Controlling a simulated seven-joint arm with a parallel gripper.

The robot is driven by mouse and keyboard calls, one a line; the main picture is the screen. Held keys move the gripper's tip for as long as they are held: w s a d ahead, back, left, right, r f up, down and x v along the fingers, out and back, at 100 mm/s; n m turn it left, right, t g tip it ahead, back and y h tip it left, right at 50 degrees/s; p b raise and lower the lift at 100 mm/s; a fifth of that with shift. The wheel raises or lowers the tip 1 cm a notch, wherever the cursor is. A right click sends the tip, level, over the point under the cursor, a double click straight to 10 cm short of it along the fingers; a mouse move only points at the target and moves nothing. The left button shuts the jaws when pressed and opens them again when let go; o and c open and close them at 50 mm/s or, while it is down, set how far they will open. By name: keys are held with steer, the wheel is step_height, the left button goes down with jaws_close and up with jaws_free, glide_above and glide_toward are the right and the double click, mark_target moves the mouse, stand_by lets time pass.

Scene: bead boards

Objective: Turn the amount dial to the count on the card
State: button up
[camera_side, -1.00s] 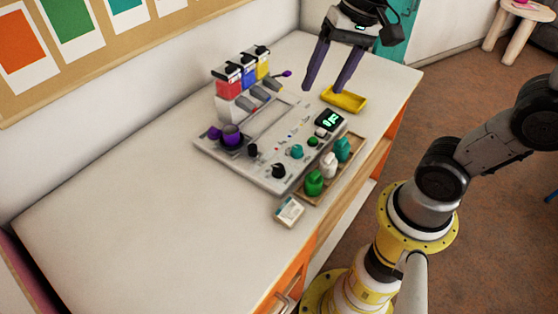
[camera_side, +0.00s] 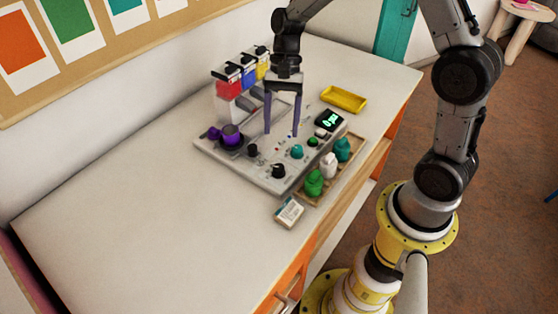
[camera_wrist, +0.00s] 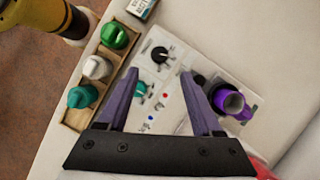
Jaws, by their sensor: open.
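A grey control panel (camera_side: 215,151) lies on the table and carries several knobs. A black dial with a white pointer mark (camera_side: 278,171) is near its front edge; it also shows in the wrist view (camera_wrist: 160,54). A teal knob (camera_side: 297,152) and a smaller black knob (camera_side: 253,150) are farther back. I cannot read the labels that tell which is the amount dial. A small white card (camera_side: 289,212) lies in front of the panel; its count is too small to read. My gripper (camera_side: 281,134) is open and empty, fingers pointing down above the panel, behind the black dial.
A purple cup (camera_side: 231,136) stands on the panel's left. Red, blue and yellow dispensers (camera_side: 229,88) stand behind. A wooden tray with green (camera_side: 314,183), white (camera_side: 329,165) and teal bottles (camera_side: 343,150) is at right. A yellow tray (camera_side: 344,101) is farther back. The left table is clear.

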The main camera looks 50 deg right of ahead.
mark_target(279, 167)
steer(key=x, duration=1)
steer(key=shift+r, duration=0.1)
jaws_close()
